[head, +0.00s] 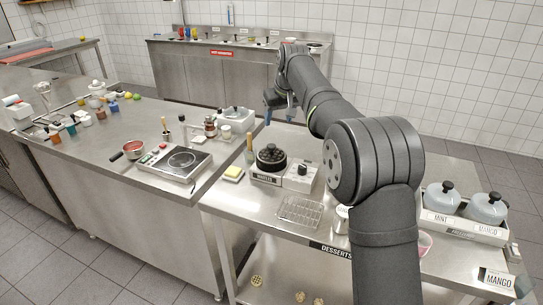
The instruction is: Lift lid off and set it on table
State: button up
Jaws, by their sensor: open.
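Two grey rounded pots with black-knobbed lids stand at the right in a white holder (455,229) marked MINT and MANGO. The mint pot's lid (441,193) and the mango pot's lid (488,206) both sit on their pots. The steel table (247,208), marked DESSERTS, carries them. My gripper (280,108) is open and empty, high near the table's far left corner, well left of the pots. My arm crosses the view between the gripper and the pots and hides part of the table.
A black round-topped appliance (271,157) and a wire rack (300,211) stand on the table left of my arm. A yellow sponge on a dish (233,173) lies at the left edge. A pink cup (424,243) stands right of my arm. A MANGO sign (497,279) is at front right.

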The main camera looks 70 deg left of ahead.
send_over(272, 145)
jog(key=d, duration=0.3)
jog(key=f, duration=0.7)
jog(key=shift+a+f, duration=0.2)
jog(key=shift+a, duration=0.05)
jog(key=x, duration=0.5)
jog(key=shift+s+d+f, duration=0.1)
jog(key=shift+s+f, duration=0.05)
grip_shut()
